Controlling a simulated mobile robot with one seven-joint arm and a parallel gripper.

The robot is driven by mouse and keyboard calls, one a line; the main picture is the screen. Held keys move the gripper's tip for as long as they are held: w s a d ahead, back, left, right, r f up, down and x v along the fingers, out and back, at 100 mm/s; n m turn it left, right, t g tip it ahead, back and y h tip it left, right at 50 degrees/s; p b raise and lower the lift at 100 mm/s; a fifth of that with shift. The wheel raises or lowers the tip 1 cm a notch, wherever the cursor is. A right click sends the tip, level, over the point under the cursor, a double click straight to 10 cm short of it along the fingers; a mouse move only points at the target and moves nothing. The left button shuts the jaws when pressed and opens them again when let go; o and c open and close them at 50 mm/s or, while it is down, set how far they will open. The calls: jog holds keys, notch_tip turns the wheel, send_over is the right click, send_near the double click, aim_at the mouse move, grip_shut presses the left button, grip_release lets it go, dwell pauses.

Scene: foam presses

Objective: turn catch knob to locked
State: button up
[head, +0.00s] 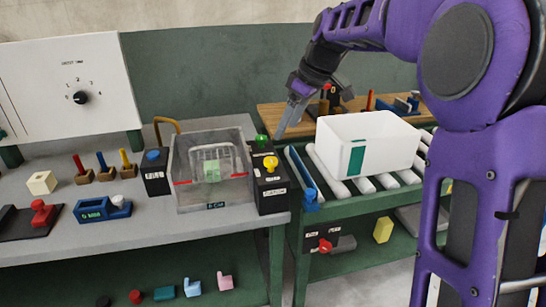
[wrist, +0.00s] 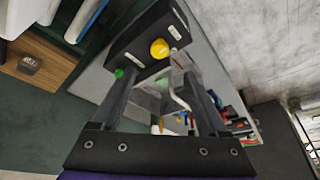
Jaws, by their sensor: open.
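No knob carries a label I can read as the catch knob. A red knob (head: 325,245) sits on a black box low on the green conveyor frame. A yellow knob (head: 270,163) and a green knob (head: 262,139) top the black box (head: 273,196) right of the clear press; the wrist view also shows the yellow knob (wrist: 159,48) and green knob (wrist: 119,73). A black dial knob (head: 81,98) is on the white panel.
The clear press (head: 210,203) holds a pale green block. A white bin (head: 385,140) stands on the rollers, with a blue bar (head: 302,180) at their left end. Small tools stand on the grey bench; a wooden shelf (head: 284,114) is behind. The floor in front is clear.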

aim_at(271, 160)
jog(key=b+x, duration=0.1)
jog(key=x, duration=1)
jog(key=shift+w+a+f, duration=0.1)
jog(key=shift+f, duration=0.15)
grip_shut()
